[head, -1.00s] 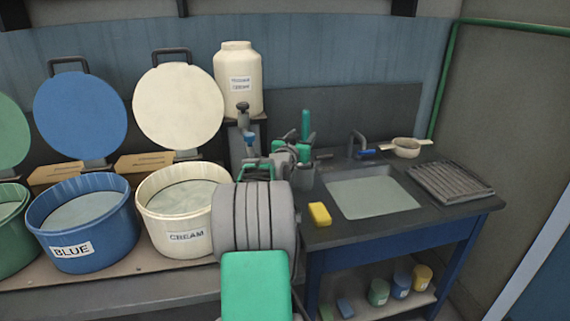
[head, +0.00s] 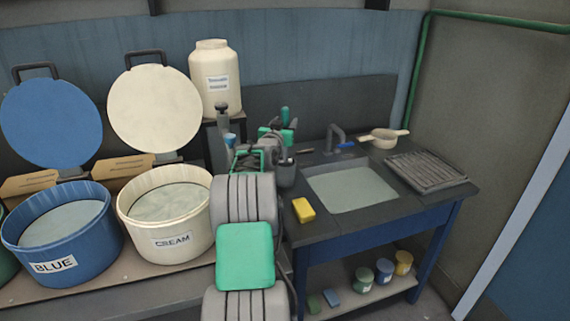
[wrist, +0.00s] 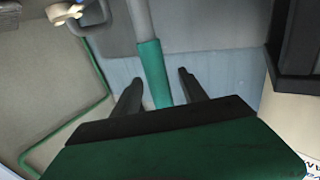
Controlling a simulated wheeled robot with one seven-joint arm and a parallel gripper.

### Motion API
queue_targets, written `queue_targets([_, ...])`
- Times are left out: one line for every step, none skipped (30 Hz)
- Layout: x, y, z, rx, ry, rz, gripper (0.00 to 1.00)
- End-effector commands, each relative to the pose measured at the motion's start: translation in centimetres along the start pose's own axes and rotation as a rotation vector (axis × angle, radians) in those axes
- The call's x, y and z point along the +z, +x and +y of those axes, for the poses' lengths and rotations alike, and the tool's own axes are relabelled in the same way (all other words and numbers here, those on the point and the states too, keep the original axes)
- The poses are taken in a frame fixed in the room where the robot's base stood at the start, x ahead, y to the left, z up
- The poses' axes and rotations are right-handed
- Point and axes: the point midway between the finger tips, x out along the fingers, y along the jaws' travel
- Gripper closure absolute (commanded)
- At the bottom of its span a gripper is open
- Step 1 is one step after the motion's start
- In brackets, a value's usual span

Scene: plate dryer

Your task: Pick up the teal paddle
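The teal paddle shows as an upright teal handle (head: 285,116) above a dark grey pot (head: 286,173) left of the sink. In the wrist view the teal handle (wrist: 152,70) with a grey shaft appears between the two dark fingers of my gripper (wrist: 157,88). The fingers are apart, with a visible gap on the right of the handle; I cannot tell whether the left finger touches it. The paddle's lower part is hidden in the head view. My arm hides most of my gripper there.
A cream bucket (head: 165,235) and a blue bucket (head: 62,245) stand left. A cream jar (head: 215,80) is behind.

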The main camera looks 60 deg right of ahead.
Motion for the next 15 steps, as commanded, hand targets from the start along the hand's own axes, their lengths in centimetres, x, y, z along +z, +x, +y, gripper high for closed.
queue_targets([0.05,0.0,0.05,0.001,0.0,-0.001,0.53])
queue_targets([0.04,0.0,0.06,0.001,0.0,-0.001,0.55])
queue_targets([0.04,0.0,0.08,0.001,0.0,0.0,0.59])
queue_targets([0.04,0.0,0.09,0.001,0.0,-0.001,0.61])
queue_targets([0.05,0.0,0.09,0.001,0.0,-0.001,0.64])
queue_targets([0.04,0.0,0.1,0.001,0.0,-0.001,0.67])
queue_targets([0.04,0.0,0.1,0.001,0.0,-0.001,0.69])
queue_targets([0.04,0.0,0.11,0.001,0.0,-0.001,0.72])
queue_targets([0.04,0.0,0.11,0.001,0.0,-0.001,0.75])
queue_targets([0.04,0.0,0.11,0.001,0.0,-0.001,0.77])
queue_targets([0.04,0.0,0.12,0.002,0.0,-0.001,0.8])
queue_targets([0.04,0.0,0.12,0.002,0.0,-0.001,0.83])
queue_targets([0.04,0.0,0.12,0.002,0.0,-0.001,0.86])
queue_targets([0.04,0.0,0.12,0.002,0.0,-0.001,0.88])
queue_targets([0.04,0.0,0.12,0.002,0.0,-0.001,0.91])
